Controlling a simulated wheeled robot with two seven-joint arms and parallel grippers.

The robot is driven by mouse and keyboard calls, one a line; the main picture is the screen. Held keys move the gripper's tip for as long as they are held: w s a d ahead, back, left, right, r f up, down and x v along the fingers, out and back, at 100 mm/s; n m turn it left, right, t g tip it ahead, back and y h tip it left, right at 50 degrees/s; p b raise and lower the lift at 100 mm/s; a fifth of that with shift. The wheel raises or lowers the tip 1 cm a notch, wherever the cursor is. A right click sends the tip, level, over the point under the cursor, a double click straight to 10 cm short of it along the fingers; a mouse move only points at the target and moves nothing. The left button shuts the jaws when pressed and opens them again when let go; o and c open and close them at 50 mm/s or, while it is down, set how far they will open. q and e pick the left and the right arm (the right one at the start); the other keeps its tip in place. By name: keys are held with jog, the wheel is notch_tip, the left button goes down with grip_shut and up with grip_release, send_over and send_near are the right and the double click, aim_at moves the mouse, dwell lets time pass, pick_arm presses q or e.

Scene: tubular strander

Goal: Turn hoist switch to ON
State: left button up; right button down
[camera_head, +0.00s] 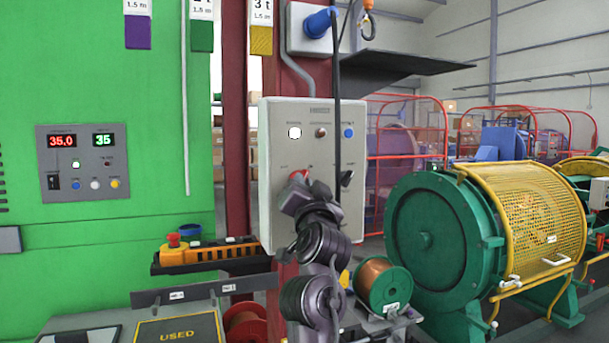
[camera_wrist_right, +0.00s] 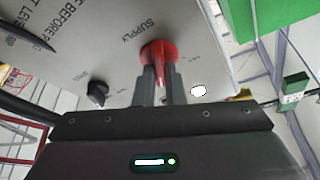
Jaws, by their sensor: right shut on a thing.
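A light grey control box (camera_head: 278,215) on a dark red post carries a red rotary switch (camera_head: 298,175) at its lower left and a black switch (camera_head: 347,178) at its lower right. My right gripper (camera_head: 302,186) is at the red switch. In the right wrist view its two fingers (camera_wrist_right: 160,90) are shut on the red switch (camera_wrist_right: 160,50), beside the printed word SUPPLY. The black switch (camera_wrist_right: 97,93) stands apart from the fingers. A white lamp (camera_head: 295,132) on the box is lit. The switch position labels are too small to read. My left gripper is not in view.
A dark cable (camera_head: 336,75) hangs in front of the box. An orange pendant (camera_head: 182,255) with a red button lies on a shelf at left. A copper wire spool (camera_head: 381,282) stands below right. The green and yellow strander (camera_head: 430,235) is further right.

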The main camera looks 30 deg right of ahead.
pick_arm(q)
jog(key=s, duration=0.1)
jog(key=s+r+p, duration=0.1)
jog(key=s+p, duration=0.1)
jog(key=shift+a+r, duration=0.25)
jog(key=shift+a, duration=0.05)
pick_arm(e)
jog(key=m+g+h, duration=0.1)
jog(key=m, duration=0.3)
jog(key=shift+g, duration=0.3)
jog(key=c, duration=1.5)
grip_release()
